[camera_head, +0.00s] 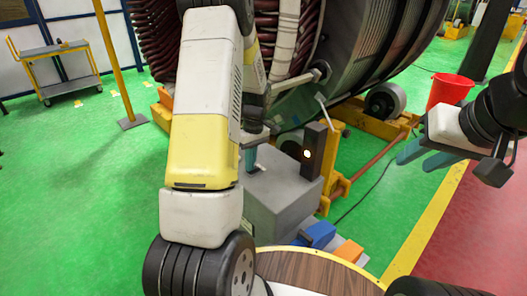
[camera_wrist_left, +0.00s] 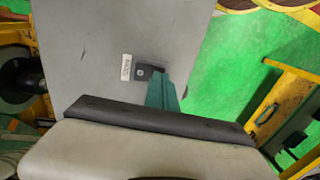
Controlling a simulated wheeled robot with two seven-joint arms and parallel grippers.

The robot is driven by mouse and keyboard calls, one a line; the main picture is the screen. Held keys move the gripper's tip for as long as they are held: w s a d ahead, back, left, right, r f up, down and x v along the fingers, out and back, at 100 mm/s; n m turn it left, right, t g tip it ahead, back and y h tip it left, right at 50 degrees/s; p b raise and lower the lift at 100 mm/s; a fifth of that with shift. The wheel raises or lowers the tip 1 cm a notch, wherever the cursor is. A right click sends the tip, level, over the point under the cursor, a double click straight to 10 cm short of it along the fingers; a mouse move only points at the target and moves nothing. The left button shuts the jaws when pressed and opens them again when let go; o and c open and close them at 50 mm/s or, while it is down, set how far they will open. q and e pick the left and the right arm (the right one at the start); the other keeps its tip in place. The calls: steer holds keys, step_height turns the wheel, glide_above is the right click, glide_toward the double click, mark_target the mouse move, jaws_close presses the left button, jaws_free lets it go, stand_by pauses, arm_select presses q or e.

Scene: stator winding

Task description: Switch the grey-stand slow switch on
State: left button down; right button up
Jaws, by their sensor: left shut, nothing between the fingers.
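The grey stand (camera_head: 285,200) is a box standing in the middle of the head view. Its flat grey face fills much of the left wrist view (camera_wrist_left: 85,60). A small black switch (camera_wrist_left: 148,72) sits on that face beside a white label (camera_wrist_left: 126,67) with blurred lettering. I cannot tell the switch's position. My left gripper (camera_head: 250,158) is shut and empty at the stand; its teal fingers (camera_wrist_left: 162,92) are right beside the switch, partly overlapping it in view. Contact is unclear. My right gripper (camera_head: 424,157) is open and empty, away to the right.
A dark upright box with a glowing lamp (camera_head: 307,153) stands on the grey stand, right of my left gripper. The large stator (camera_head: 365,50) is behind. A red bucket (camera_head: 449,92) stands at right. Blue (camera_head: 320,234) and orange blocks (camera_head: 349,250) lie in front.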

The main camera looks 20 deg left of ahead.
arm_select(q)
steer(key=shift+s+f, duration=0.1)
steer(key=shift+f, duration=0.05)
steer(key=shift+w+d+r, duration=0.25)
steer(key=shift+w+d, duration=0.15)
steer(key=shift+w, duration=0.3)
step_height(320, 180, up, 14)
steer(key=s+a, duration=0.1)
steer(key=shift+s, duration=0.35)
stand_by(0.6)
